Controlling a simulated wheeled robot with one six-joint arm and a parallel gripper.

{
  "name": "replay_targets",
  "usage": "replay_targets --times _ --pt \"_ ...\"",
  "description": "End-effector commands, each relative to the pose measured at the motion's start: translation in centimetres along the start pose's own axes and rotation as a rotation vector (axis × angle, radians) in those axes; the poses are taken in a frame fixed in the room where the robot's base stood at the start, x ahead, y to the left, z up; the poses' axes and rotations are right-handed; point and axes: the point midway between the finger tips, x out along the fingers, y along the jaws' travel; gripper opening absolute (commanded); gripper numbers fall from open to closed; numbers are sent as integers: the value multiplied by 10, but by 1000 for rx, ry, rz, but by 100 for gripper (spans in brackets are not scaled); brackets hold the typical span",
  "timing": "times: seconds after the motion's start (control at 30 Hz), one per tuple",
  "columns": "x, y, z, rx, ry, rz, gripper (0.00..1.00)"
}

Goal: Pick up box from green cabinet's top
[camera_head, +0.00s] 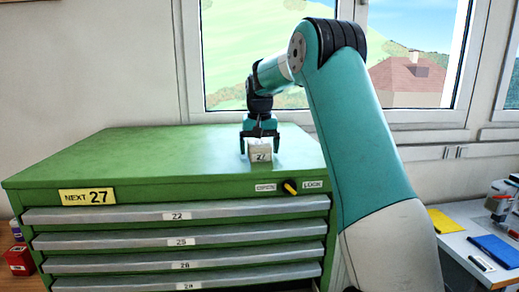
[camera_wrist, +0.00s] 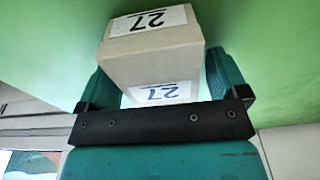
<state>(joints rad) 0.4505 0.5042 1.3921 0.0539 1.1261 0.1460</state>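A small pale box (camera_head: 260,152) with a "27" label sits on the green cabinet's top (camera_head: 130,152), right of its middle. My gripper (camera_head: 260,146) points down over the box, with one finger on each side. In the head view the fingers stand slightly wider than the box, so the gripper looks open. In the wrist view the box (camera_wrist: 150,62) lies between the teal fingers (camera_wrist: 160,85), with two "27" labels showing. Any finger contact is hard to see.
The cabinet front has a yellow "NEXT 27" sign (camera_head: 87,196), several grey numbered drawers (camera_head: 180,214) and a yellow-black OPEN/LOCK knob (camera_head: 290,187). A window (camera_head: 330,60) is behind. A white table (camera_head: 475,235) stands right. The cabinet top left of the box is clear.

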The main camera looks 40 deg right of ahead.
Motion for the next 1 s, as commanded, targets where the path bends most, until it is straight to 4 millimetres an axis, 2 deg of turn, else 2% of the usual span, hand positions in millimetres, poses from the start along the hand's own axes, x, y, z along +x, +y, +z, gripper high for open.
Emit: replay_targets --times 0.03,0.2,0.47,0.57,1.0 --pt "0 0 0 0 0 0 80" --pt "0 0 0 0 0 0 41" --pt "-2 0 0 0 1 0 40" --pt "-8 0 -2 0 3 0 40" --pt "-91 -2 -11 -6 2 0 40"
